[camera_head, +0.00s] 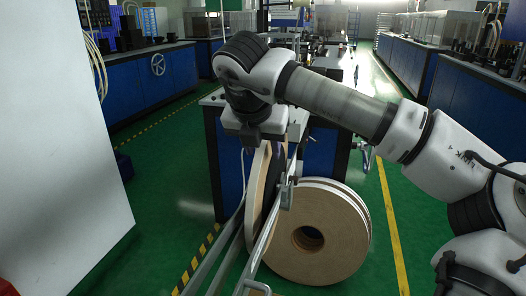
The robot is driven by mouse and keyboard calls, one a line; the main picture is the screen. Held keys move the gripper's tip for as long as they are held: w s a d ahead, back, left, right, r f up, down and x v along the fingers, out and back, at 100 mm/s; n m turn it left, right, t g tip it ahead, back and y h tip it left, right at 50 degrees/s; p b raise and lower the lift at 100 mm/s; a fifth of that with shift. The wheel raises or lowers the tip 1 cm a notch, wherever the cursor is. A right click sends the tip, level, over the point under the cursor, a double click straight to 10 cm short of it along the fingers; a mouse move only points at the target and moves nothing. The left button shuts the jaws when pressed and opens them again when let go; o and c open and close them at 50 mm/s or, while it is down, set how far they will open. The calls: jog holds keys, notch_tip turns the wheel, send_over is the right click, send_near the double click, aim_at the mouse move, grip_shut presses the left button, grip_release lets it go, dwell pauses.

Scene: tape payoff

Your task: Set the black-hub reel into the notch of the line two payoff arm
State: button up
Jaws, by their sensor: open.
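A tan tape reel (258,185) stands upright, almost edge-on to me, with a dark inner face; I cannot make out its hub. My gripper (262,147) points down at the top of this reel, jaws open; whether the jaws straddle its rim is hard to tell. A metal arm with a bracket (287,192) runs beside the reel, at its right, down towards the front; it may be the payoff arm, but no line label or notch is readable.
Large tan reels (335,262) with a dark round centre hole lean together at the right. A blue machine cabinet (318,155) stands behind. A pale panel (60,170) blocks the left. Green floor is free right of the reels, beyond a yellow line (392,225).

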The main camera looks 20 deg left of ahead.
jog(key=v, duration=1.2)
jog(key=shift+p, duration=0.35)
jog(key=shift+f, duration=0.1)
